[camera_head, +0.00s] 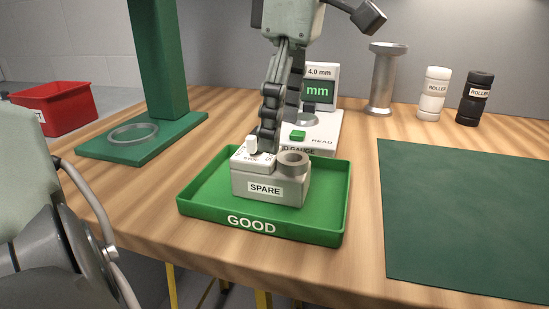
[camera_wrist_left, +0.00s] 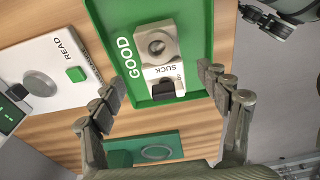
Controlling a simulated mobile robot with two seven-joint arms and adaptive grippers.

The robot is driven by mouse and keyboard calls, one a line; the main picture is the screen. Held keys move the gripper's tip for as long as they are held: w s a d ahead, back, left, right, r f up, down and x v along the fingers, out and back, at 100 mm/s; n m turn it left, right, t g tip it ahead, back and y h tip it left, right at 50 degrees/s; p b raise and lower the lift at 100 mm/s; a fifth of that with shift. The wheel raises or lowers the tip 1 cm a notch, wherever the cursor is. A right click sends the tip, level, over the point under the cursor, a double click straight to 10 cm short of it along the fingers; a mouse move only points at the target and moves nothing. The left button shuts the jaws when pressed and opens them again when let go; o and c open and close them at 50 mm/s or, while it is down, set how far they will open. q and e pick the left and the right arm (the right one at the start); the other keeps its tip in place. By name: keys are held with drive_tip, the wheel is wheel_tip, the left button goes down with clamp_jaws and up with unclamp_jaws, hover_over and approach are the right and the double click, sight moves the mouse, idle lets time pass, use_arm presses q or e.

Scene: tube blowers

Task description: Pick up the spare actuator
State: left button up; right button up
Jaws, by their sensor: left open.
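The spare actuator (camera_head: 270,190) is a pale grey block with a round ring on its right and a SPARE label on its front. It sits in the green GOOD tray (camera_head: 330,237). In the left wrist view the actuator (camera_wrist_left: 166,73) shows a SUCK label and a dark part at its end. My left gripper (camera_head: 264,138) points down over the actuator's left part. In the left wrist view my left gripper (camera_wrist_left: 160,82) has its fingers spread wide, with the actuator between and beyond them. Contact cannot be told. My right gripper does not show.
The gauge (camera_head: 322,132), with its display, stands just behind the tray. A green stand (camera_head: 160,60) with a ring (camera_head: 133,134) is at left, near a red bin (camera_head: 55,108). A grey spool (camera_head: 382,85) and two rollers (camera_head: 433,95) stand at back right. The green mat (camera_head: 465,210) is bare.

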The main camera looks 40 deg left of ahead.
sight(272, 167)
use_arm(q)
drive_tip(key=shift+a+f, duration=0.1)
drive_tip(key=shift+f, duration=0.15)
drive_tip(key=f, duration=0.7)
drive_tip(key=shift+s+a, duration=0.4)
drive_tip(key=c, duration=1.7)
clamp_jaws()
drive_tip(key=shift+r, duration=0.1)
